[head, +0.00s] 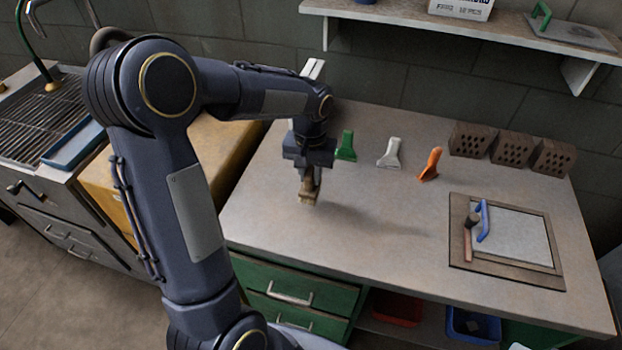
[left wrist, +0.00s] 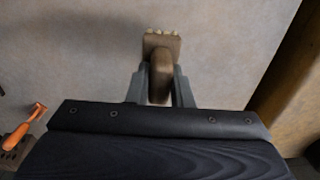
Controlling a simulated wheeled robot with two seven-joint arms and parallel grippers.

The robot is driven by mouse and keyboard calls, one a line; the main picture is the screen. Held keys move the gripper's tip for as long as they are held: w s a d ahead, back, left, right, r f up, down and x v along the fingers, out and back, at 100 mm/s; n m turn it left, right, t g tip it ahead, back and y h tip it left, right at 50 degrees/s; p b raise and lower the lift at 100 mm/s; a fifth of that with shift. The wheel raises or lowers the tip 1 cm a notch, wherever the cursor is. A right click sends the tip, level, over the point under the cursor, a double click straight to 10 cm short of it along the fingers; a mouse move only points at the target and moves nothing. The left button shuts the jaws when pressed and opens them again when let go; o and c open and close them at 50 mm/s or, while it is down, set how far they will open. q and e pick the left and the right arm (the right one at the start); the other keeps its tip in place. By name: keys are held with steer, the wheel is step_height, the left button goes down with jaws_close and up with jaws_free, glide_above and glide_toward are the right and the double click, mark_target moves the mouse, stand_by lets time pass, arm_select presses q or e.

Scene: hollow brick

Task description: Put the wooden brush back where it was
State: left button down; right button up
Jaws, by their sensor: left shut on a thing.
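The wooden brush (head: 308,194) is brown with pale bristles at its lower end. My left gripper (head: 308,172) is shut on it and holds it bristles down, over the left part of the worktop (head: 390,240). In the left wrist view the brush (left wrist: 161,62) stands between the two grey fingers of my left gripper (left wrist: 160,85), its bristle end pointing away. I cannot tell whether the bristles touch the worktop. My right gripper is not in view.
A green scraper (head: 346,146), a white one (head: 390,152) and an orange one (head: 431,164) stand in a row toward the back. Three hollow bricks (head: 470,139) stand at back right. A framed board (head: 515,238) with a blue-handled trowel and a hammer lies at right. The front middle is clear.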

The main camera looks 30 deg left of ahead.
arm_select(q)
steer(key=shift+w+a+f, duration=0.2)
steer(key=shift+w+f, duration=0.2)
steer(key=shift+f, duration=0.15)
steer(key=shift+w+f, duration=0.1)
steer(key=shift+f, duration=1.55)
steer(key=shift+f, duration=0.25)
steer(key=c, duration=1.3)
jaws_free()
steer(key=shift+r, duration=0.1)
